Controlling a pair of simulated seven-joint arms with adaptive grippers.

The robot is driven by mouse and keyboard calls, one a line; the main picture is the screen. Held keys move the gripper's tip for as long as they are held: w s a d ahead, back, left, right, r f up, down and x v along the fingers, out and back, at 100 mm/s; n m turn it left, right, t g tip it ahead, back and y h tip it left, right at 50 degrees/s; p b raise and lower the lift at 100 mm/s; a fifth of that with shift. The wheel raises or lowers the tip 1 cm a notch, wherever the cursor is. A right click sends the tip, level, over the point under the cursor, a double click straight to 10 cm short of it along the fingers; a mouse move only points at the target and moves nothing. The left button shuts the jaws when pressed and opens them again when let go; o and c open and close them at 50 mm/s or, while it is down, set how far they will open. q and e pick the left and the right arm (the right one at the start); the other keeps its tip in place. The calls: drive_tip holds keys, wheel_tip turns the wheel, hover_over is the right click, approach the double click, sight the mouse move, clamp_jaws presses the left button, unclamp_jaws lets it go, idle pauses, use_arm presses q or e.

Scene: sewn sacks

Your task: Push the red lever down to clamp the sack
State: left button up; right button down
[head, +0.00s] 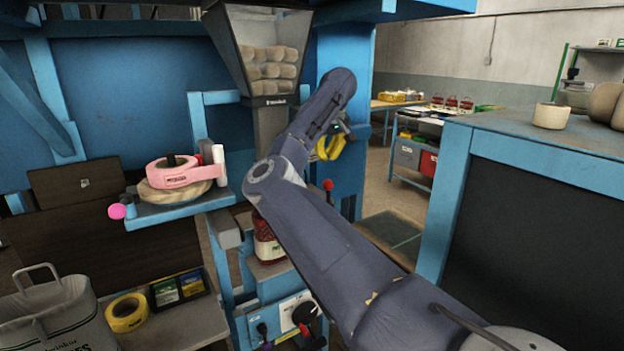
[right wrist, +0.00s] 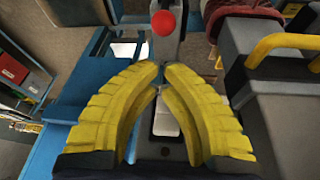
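The red lever's round knob (head: 327,185) stands at the filling machine, just below my right gripper (head: 328,150) in the head view. In the right wrist view the red knob (right wrist: 163,22) is beyond the fingertips, with a visible gap. The yellow fingers of my right gripper (right wrist: 161,68) curve in until their tips nearly meet, with nothing between them. A dark red sack (head: 267,243) with a pale label hangs or stands below the hopper spout, partly hidden by my right arm. My left gripper is not in view.
The hopper (head: 268,70) holds pale lumps. A control panel (head: 290,318) sits below the sack. A blue-framed bench (head: 540,140) stands at right.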

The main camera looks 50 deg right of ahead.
sight(328, 195)
idle(0.3)
drive_tip(key=shift+x, duration=5)
drive_tip(key=shift+a, duration=0.1)
